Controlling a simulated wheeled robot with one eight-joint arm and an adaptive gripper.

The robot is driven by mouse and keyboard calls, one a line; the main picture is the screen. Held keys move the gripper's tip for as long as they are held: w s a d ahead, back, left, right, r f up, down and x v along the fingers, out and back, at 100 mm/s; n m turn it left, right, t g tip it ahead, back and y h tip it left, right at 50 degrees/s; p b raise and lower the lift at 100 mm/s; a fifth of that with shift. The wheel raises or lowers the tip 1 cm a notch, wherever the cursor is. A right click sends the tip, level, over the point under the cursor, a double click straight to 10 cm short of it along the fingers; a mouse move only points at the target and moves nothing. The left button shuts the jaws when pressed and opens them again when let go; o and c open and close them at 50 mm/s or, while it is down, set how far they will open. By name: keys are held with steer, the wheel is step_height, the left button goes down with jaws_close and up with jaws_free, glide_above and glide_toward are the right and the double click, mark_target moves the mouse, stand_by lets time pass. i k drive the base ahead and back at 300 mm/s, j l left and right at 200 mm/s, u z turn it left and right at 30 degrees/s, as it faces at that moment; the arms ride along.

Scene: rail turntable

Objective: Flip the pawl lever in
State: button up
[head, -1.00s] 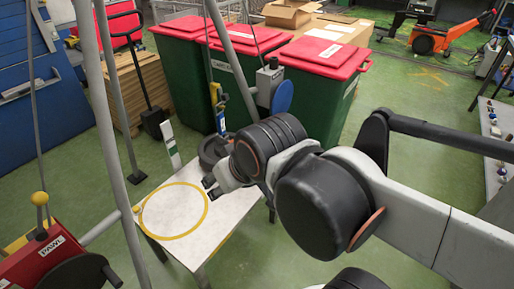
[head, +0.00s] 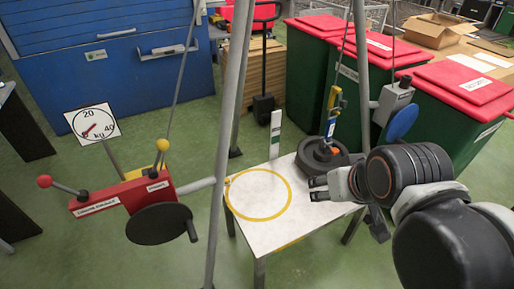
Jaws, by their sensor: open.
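The pawl lever (head: 161,151) is a short lever with a yellow knob, standing nearly upright on the end of a red winch housing (head: 121,191) marked PAWL, left of centre in the head view. My gripper (head: 318,188) is right of centre, over the right part of a white table, well away from the lever. Its dark fingers point left and are apart, with nothing seen between them. The lever's lower end is small and partly hard to make out.
A red-knobbed lever (head: 46,182), a black disc (head: 159,224) with a crank and a dial gauge (head: 92,124) sit by the housing. A grey pole (head: 230,110) stands between housing and gripper. The white table (head: 258,237) bears a yellow ring mark and a dark weight (head: 322,155).

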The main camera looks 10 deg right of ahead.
mark_target(162, 146)
steer(key=u, duration=1.8)
